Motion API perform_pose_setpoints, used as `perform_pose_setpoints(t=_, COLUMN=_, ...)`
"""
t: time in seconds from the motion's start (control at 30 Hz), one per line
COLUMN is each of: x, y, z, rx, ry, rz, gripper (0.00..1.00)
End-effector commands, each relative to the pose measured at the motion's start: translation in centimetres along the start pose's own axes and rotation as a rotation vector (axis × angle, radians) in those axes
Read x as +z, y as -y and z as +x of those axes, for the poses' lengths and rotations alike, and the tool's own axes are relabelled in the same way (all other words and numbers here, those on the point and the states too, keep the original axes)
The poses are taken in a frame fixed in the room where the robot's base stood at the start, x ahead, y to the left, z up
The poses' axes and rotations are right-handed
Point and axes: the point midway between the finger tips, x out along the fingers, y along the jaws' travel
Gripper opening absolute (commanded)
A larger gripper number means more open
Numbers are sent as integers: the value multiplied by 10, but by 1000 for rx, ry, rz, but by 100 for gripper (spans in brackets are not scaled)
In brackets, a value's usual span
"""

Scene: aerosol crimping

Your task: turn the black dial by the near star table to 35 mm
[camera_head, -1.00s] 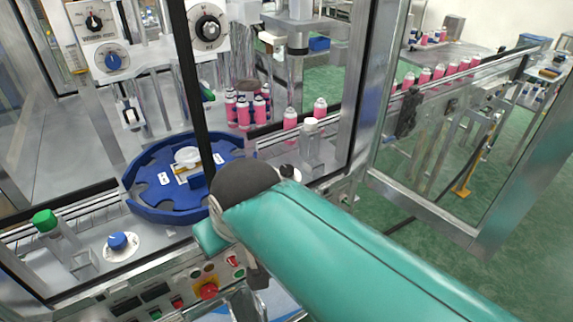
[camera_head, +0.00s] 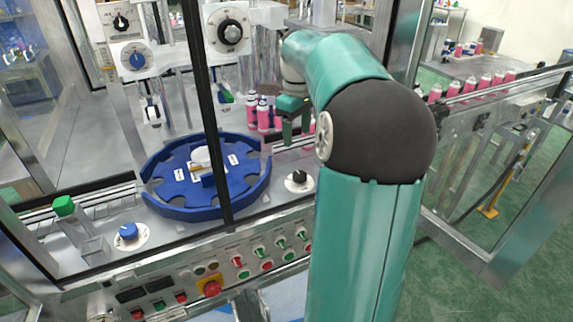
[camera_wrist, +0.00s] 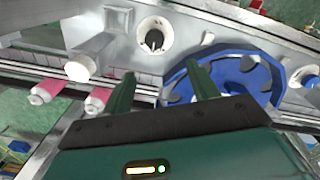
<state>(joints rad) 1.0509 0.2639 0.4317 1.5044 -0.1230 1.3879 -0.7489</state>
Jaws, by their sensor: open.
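The black dial (camera_head: 299,178) sits on a white round plate on the deck, just right of the blue star table (camera_head: 165,211). In the wrist view the black dial (camera_wrist: 155,40) is ahead of my fingertips, a little left of centre, with a gap between. The star table (camera_wrist: 262,98) lies to its right there. My gripper (camera_head: 297,128) hangs above the deck behind the dial in the head view. In the wrist view my gripper (camera_wrist: 162,76) is open and empty, its green fingers apart. The dial's scale is too small to read.
Pink cans (camera_head: 264,116) stand behind my gripper. A dark frame post (camera_head: 210,120) crosses in front of the star table. A blue dial (camera_head: 128,232) and green-capped post (camera_head: 64,207) are at left. A button panel (camera_head: 212,287) runs along the front.

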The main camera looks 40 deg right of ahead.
Motion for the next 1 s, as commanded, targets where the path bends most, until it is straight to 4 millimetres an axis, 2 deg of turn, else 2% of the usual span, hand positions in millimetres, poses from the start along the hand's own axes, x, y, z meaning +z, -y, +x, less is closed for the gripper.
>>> perform_pose_setpoints(t=0.1, x=6, y=-14, z=4, rx=-16, ry=-1, rz=1, gripper=59)
perform_pose_setpoints(t=0.27, x=6, y=-14, z=19, rx=-18, ry=1, rz=0, gripper=59)
perform_pose_setpoints(t=0.8, x=4, y=-11, z=120, rx=-18, ry=0, rz=-4, gripper=59)
perform_pose_setpoints(t=1.0, x=4, y=-12, z=138, rx=-15, ry=-1, rz=-2, gripper=59)
